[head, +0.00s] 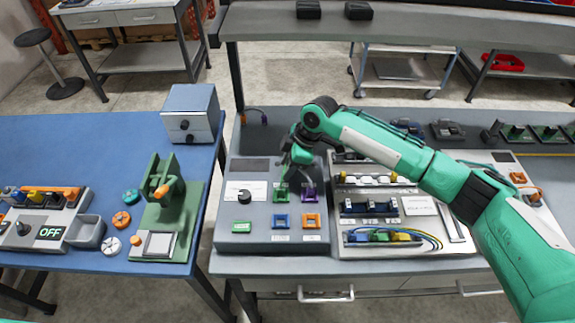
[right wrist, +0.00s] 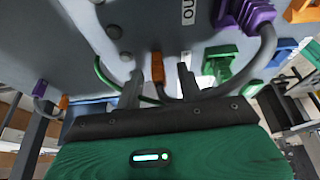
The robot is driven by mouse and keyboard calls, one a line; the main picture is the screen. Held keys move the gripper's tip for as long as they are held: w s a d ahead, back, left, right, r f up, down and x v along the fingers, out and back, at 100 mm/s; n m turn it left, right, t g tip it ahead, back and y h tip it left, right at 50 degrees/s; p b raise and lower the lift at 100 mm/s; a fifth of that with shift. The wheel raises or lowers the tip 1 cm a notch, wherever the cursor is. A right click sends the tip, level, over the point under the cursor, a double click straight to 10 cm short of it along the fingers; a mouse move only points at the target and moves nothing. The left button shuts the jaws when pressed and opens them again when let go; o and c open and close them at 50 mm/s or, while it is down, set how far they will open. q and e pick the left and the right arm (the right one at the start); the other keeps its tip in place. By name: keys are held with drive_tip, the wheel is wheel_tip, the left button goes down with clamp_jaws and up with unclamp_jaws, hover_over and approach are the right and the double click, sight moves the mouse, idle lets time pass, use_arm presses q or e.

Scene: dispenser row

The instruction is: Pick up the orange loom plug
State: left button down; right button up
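The orange loom plug (right wrist: 157,68) shows in the right wrist view between the two fingers of my right gripper (right wrist: 160,85). A gap shows on each side of the plug, so the gripper is open around it and does not appear to grip it. A grey cable curves from near the plug to a purple connector (right wrist: 257,14). In the head view my right gripper (head: 292,178) is low over the grey panel (head: 258,236), and I cannot make out the plug there. My left gripper is out of view.
A green socket (right wrist: 220,62) and a green cable (right wrist: 108,80) are close to the fingers. An orange socket (head: 311,220) and a blue one (head: 281,221) sit nearer the panel's front. A tray with coloured wires (head: 395,237) adjoins on the right.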

drive_tip(key=shift+f, duration=0.15)
clamp_jaws()
drive_tip(key=shift+r, duration=0.2)
drive_tip(key=shift+r, duration=0.25)
wheel_tip(320, 180, up, 19)
drive_tip(key=b, duration=0.5)
